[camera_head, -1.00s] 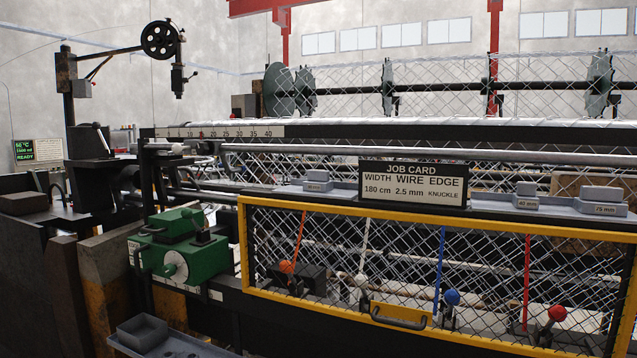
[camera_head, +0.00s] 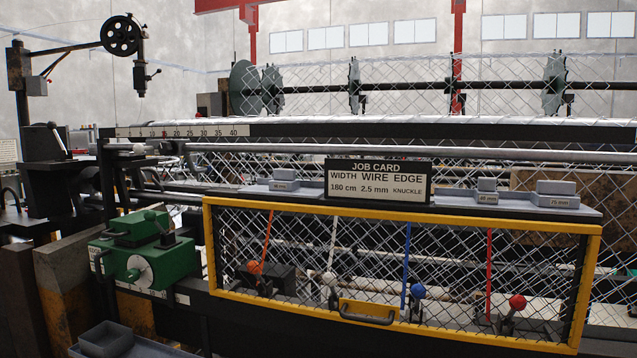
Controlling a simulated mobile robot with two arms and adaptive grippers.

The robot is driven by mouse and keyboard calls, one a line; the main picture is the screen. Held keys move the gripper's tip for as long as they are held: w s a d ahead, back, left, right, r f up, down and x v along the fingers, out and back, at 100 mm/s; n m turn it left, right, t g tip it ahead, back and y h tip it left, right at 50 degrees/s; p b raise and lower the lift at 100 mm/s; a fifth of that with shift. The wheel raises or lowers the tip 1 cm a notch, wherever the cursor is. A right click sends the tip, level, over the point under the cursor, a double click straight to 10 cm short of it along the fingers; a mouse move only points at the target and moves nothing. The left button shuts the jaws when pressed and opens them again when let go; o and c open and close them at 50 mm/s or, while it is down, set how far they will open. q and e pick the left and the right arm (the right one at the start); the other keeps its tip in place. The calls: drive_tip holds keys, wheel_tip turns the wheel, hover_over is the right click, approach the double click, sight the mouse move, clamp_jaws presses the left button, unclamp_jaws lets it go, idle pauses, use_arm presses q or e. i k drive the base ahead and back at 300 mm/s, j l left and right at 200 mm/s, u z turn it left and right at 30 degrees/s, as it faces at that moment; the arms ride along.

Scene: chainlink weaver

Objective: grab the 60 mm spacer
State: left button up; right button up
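Three grey spacer blocks sit in small labelled grey holders on the ledge above the yellow-framed mesh guard. The right holder's label reads 75 mm, with a wider spacer (camera_head: 556,187) on it. The middle holder (camera_head: 487,198) bears a small spacer (camera_head: 487,185); its label is too small to read surely but may be 60 mm. The left holder (camera_head: 283,186) bears another spacer (camera_head: 285,175), left of the job card, and its label is also hard to read. Neither of my grippers is in view.
The job card sign (camera_head: 377,180) stands on the ledge between the left and middle spacers. Below is the yellow guard frame (camera_head: 400,215) with a handle (camera_head: 367,318) and coloured levers behind mesh. A green machine unit (camera_head: 145,258) and a grey tray (camera_head: 106,338) are at lower left.

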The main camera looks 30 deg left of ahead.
sight(285, 180)
drive_tip(key=j+z, duration=0.25)
drive_tip(key=j, duration=0.25)
drive_tip(key=j+z, duration=0.25)
drive_tip(key=j, duration=0.2)
drive_tip(key=k+j+z, duration=0.25)
drive_tip(key=j, duration=0.25)
drive_tip(key=i, duration=0.1)
